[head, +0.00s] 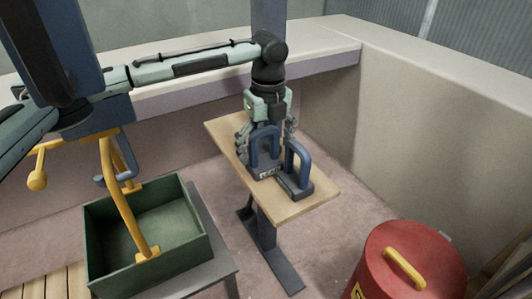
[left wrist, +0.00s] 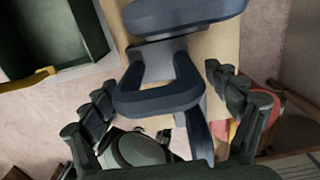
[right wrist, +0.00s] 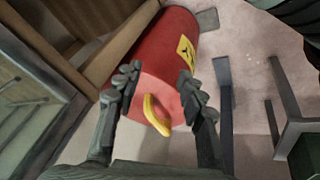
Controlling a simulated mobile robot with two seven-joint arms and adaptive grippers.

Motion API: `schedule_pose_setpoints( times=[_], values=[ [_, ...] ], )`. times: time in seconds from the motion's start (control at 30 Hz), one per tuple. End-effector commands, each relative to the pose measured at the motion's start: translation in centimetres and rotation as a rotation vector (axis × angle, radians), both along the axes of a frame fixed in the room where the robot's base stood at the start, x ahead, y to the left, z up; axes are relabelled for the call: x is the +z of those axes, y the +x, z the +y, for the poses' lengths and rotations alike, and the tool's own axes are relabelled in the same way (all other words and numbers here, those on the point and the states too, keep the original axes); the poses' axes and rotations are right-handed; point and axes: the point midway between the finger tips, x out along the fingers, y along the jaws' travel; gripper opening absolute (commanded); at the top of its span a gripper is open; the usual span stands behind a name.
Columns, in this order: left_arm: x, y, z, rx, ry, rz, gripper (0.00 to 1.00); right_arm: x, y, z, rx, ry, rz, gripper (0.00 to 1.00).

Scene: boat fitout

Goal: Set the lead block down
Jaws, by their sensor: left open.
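Two dark blue-grey blocks with arched handles stand upright on a small wooden table in the head view. In the left wrist view a handle (left wrist: 160,102) lies between the spread fingers, with a gap on each side. My right gripper (right wrist: 157,78) is open and empty above a red drum.
The wooden table top (head: 226,131) has bare room at its far left end. A green open bin (head: 150,275) stands to the left, with a yellow-handled frame before it. The red drum (head: 405,268) with a yellow handle stands front right. Pale walls close the back and right.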

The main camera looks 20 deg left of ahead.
Motion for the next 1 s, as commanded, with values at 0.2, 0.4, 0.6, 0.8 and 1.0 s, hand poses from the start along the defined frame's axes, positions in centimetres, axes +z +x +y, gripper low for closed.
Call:
schedule_pose_setpoints(
  times=[0.2, 0.4, 0.6, 0.8, 1.0],
  values=[
    [5.0, -0.1, -0.2, -0.002, -0.001, -0.003, 0.89, -0.6, -1.8, -1.3, -0.033, -0.024, 0.087, 0.4],
    [8.5, -0.2, -0.3, -0.001, -0.001, -0.001, 0.89, -1.5, -1.4, -1.3, -0.031, -0.019, 0.092, 0.4],
    [10.1, -0.3, -0.3, 0.0, 0.001, -0.001, 0.89, -2.0, -1.2, -1.3, -0.029, -0.018, 0.091, 0.4],
    [10.2, -0.3, -0.3, 0.0, 0.0, 0.0, 0.89, -2.1, -1.2, -1.3, -0.028, -0.017, 0.091, 0.4],
    [10.0, -0.3, -0.4, 0.001, -0.001, 0.001, 0.89, -2.1, -1.2, -1.3, -0.027, -0.017, 0.091, 0.4]
  ],
)
